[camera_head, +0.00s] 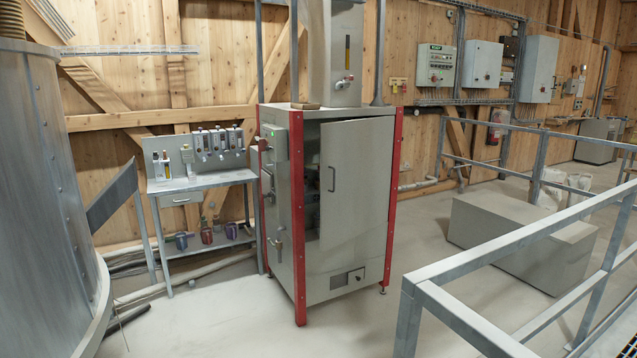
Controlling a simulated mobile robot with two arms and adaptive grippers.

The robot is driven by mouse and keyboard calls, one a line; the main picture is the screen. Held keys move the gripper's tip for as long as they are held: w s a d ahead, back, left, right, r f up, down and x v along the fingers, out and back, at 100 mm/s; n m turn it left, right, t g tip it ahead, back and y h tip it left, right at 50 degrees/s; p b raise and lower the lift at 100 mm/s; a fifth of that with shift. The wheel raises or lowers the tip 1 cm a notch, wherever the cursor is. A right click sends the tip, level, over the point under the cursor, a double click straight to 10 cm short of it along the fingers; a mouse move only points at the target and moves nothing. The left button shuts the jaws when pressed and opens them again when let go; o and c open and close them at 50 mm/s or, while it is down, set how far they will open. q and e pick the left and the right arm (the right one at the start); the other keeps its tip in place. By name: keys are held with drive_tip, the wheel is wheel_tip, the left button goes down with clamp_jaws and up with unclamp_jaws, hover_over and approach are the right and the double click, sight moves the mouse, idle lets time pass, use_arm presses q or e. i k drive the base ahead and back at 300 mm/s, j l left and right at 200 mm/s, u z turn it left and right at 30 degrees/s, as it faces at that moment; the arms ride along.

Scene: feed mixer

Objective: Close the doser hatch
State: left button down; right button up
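The doser appears to be the grey metal cabinet (283,215) with red corner posts in the middle of the view. Its tall front hatch (362,180) stands ajar. The handle (332,179) is near the hatch's left edge. A dark gap (312,170) shows between this edge and the left front post, with some parts of the inside visible. The right edge lies along the right post, apparently the hinge side. A small panel (347,279) with a dark opening sits low on the front. Neither of my grippers is in view.
A grey railing (500,246) crosses the right foreground. A large metal tank (45,200) fills the left. A workbench (205,182) with bottles stands left of the cabinet. A low grey box (520,240) lies behind the railing. The floor in front (235,325) is clear.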

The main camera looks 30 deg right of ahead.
sight(356, 155)
drive_tip(key=i+z, duration=0.2)
drive_tip(key=i, duration=0.3)
drive_tip(key=i+j+z, duration=0.1)
drive_tip(key=i+z, duration=0.15)
drive_tip(key=i, duration=0.2)
drive_tip(key=i+j+z, duration=0.2)
drive_tip(key=i, duration=0.3)
drive_tip(key=i+j+z, duration=0.2)
drive_tip(key=i, duration=0.25)
